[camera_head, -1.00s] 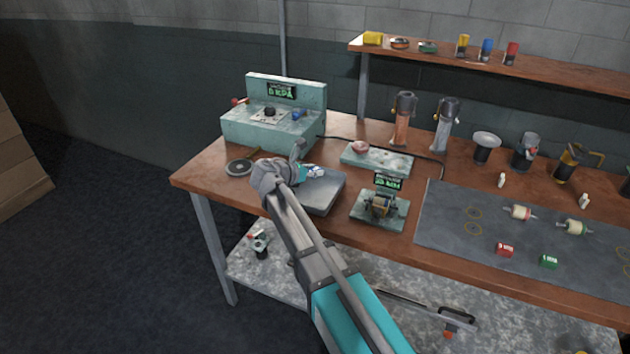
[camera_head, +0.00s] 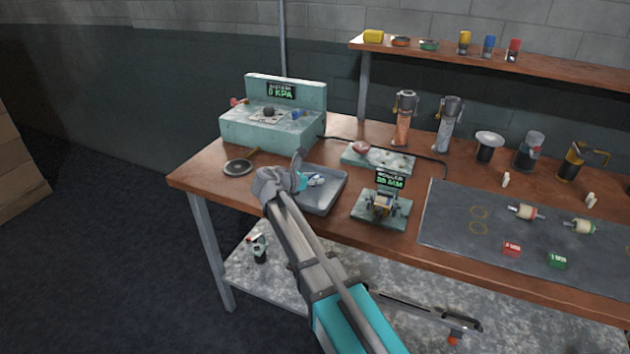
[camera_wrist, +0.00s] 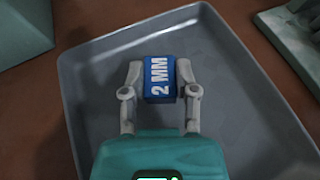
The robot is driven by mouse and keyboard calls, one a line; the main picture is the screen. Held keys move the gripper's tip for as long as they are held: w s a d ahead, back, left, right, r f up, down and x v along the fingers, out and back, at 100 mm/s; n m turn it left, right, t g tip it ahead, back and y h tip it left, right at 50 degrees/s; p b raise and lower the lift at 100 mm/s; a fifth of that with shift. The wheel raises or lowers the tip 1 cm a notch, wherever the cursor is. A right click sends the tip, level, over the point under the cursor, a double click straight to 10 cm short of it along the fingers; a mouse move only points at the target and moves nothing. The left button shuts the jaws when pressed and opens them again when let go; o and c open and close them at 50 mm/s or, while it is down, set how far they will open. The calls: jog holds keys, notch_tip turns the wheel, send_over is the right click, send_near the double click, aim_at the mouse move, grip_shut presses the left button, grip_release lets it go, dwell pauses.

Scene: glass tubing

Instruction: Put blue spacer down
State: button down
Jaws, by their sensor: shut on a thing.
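The blue spacer (camera_wrist: 160,78) is a small block marked "2 MM". In the wrist view it sits between the two fingers of my gripper (camera_wrist: 160,80), which is shut on it. The tray's floor and rim (camera_wrist: 215,140) lie beneath the spacer in the wrist view. I cannot tell whether the spacer touches the tray floor. Nothing else shows in the tray.
A teal "0 KPA" station (camera_head: 262,128) stands behind the tray. A roller device (camera_head: 382,207) stands to its right. A grey mat (camera_head: 450,215) with fittings and red and green blocks covers the right side.

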jog(key=shift+f, duration=0.25)
jog(key=shift+c, duration=1.9)
grip_release()
jog(key=shift+r, duration=0.1)
jog(key=shift+r, duration=0.1)
jog(key=shift+r, duration=0.1)
jog(key=p+v, duration=0.4)
jog(key=v, duration=0.6)
jog(key=shift+s+a+r, duration=0.1)
jog(key=shift+a+r, duration=0.05)
jog(key=shift+r, duration=0.1)
jog(key=shift+s+a+r+p, duration=0.2)
jog(key=shift+s+a+p, duration=0.1)
jog(key=shift+s+a, duration=0.25)
